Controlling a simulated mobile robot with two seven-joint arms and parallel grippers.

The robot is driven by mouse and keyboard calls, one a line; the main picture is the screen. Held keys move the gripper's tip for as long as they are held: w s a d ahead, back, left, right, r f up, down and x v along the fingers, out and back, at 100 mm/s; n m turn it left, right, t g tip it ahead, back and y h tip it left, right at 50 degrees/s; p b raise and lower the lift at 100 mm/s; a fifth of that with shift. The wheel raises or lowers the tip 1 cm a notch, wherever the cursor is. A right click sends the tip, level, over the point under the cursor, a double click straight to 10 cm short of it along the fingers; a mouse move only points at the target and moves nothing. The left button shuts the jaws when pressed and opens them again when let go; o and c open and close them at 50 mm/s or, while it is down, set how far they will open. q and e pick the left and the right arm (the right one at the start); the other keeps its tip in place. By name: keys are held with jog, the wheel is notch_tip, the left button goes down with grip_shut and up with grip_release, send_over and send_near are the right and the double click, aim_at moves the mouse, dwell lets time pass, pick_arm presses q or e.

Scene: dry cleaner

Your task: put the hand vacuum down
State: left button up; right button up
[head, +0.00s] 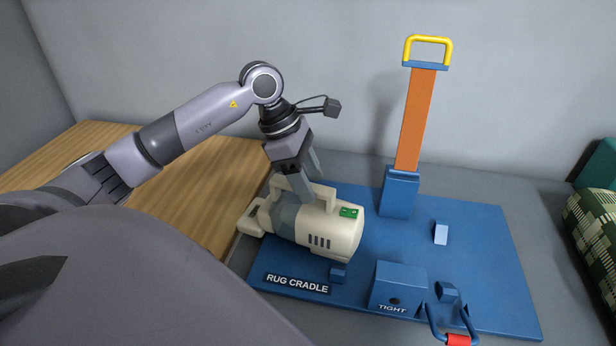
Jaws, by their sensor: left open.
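The hand vacuum (335,228) is cream with a grey-blue clear section, dark vent slots and a green patch on top. The lower fingertips are partly hidden by the vacuum. My right gripper is not in view.
An orange strap (416,120) with a yellow handle stands upright from a blue block. A blue block marked "TIGHT" (398,285) and a red-gripped loop (458,340) are at the front. A wooden surface (190,185) lies left. Green patterned fabric (595,225) is at right.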

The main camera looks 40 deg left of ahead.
pick_arm(q)
jog(key=shift+r+p, duration=0.35)
jog(key=shift+r, duration=0.15)
jog(key=v, duration=1.2)
jog(key=shift+f, duration=0.15)
